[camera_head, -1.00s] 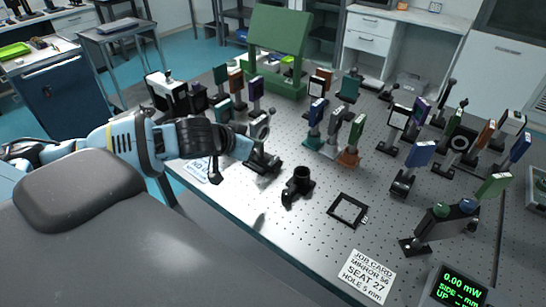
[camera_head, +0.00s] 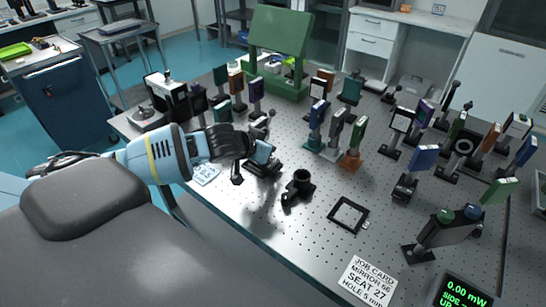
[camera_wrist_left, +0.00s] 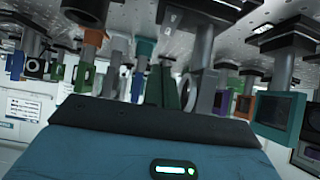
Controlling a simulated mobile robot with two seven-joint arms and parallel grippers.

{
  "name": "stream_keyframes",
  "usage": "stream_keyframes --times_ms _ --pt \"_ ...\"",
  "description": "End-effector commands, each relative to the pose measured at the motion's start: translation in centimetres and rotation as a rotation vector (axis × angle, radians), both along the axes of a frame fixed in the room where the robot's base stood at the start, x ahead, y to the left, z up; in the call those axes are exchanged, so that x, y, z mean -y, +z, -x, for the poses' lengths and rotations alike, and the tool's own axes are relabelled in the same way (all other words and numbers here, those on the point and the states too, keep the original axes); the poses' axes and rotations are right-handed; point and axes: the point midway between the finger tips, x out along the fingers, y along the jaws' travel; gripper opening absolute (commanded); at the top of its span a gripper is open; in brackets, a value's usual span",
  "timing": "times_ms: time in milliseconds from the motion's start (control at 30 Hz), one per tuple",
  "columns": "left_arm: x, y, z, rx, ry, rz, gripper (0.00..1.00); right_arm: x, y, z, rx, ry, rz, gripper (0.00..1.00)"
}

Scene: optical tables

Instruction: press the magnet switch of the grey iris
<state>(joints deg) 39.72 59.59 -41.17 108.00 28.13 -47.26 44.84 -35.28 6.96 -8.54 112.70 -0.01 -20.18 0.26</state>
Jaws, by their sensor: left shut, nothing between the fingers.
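A grey ring-shaped mount (camera_head: 259,130), which looks like the grey iris, stands near the left front edge of the optical table. Its dark base (camera_head: 263,168) shows below my gripper. My left gripper (camera_head: 263,153) is shut and empty, over this base and in front of the mount's lower part. I cannot tell whether it touches the mount, and the magnet switch is not distinguishable. The wrist view is upside down, and my blue gripper body fills its bottom. My right gripper is not in view.
A short black holder (camera_head: 298,187) stands just right of my gripper. A black square frame (camera_head: 348,215) and a job card (camera_head: 367,281) lie nearer the front. Several coloured posts (camera_head: 316,115) stand behind to the right. A label card (camera_head: 206,174) lies at the left edge.

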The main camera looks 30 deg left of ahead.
Motion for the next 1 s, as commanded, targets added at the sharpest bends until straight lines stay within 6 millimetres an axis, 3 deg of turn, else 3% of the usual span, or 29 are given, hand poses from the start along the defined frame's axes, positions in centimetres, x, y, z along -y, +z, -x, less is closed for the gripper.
stream_keyframes --times_ms 67,400,833,1000 --pt "0.1 -1.1 -1.2 -0.003 0.001 0.001 0.0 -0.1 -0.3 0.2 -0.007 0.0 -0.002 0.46" --pt "0.1 -4.5 -1.6 0.001 0.0 -0.001 0.0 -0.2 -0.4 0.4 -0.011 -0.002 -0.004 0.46" --pt "0.1 -4.8 -1.7 0.001 0.0 -0.002 0.0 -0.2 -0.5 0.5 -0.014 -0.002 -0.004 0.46" --pt "0.1 -5.2 -2.8 -0.002 0.002 -0.001 0.0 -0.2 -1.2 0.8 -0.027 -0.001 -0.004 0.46"
